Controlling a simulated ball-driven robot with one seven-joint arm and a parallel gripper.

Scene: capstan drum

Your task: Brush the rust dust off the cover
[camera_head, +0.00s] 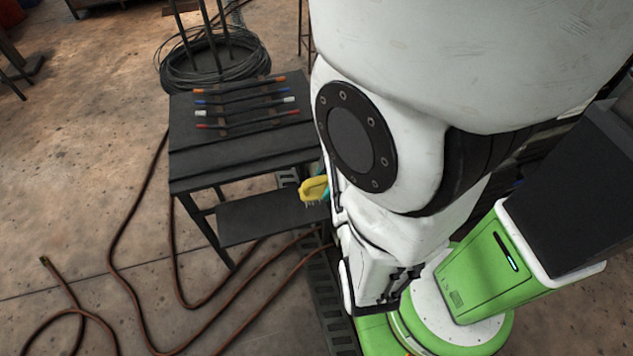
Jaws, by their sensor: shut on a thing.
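A yellow brush (314,188) with short pale bristles pointing down shows just left of my white arm, near the right end of the table's lower shelf. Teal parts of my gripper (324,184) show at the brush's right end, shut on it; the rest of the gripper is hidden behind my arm. I cannot make out the cover or any rust dust on it; my arm hides much of the middle and right.
A dark table (205,158) stands left of the arm, with several dark rods with coloured ends (240,105) on top. A wire coil (212,62) lies behind it. Brown hoses (113,255) cross the floor.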

